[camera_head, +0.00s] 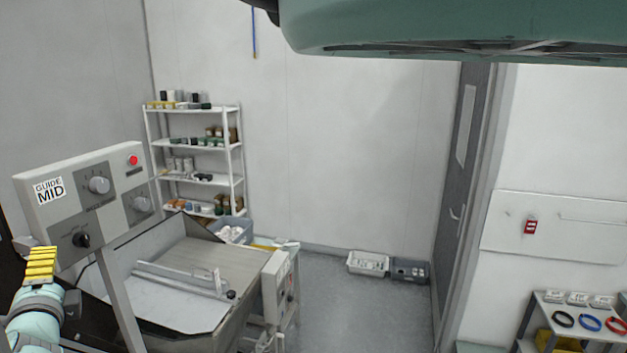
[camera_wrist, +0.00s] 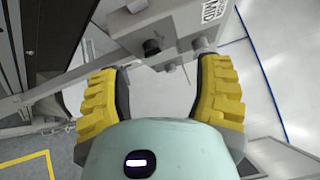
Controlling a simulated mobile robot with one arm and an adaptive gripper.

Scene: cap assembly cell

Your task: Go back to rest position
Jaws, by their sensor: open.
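My gripper (camera_wrist: 158,72) is open in the wrist view, its two yellow ribbed fingers spread apart with nothing held between them. In the head view my gripper (camera_head: 40,264) shows at the lower left edge, just below and left of the grey control box. The control box (camera_head: 115,170) carries a "GUIDE MID" label, several knobs and a red button. In the wrist view the control box (camera_wrist: 178,22) lies beyond the fingertips, with its dark knob near the gap between them. I cannot tell the exact distance between fingers and box.
The box's post stands beside a metal machine bed (camera_head: 190,260). A stocked shelf (camera_head: 190,143) stands at the back. Two bins (camera_head: 368,264) lie by the wall near a grey door (camera_head: 460,170). A small table (camera_head: 540,310) with coloured rings is at right. The middle floor is clear.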

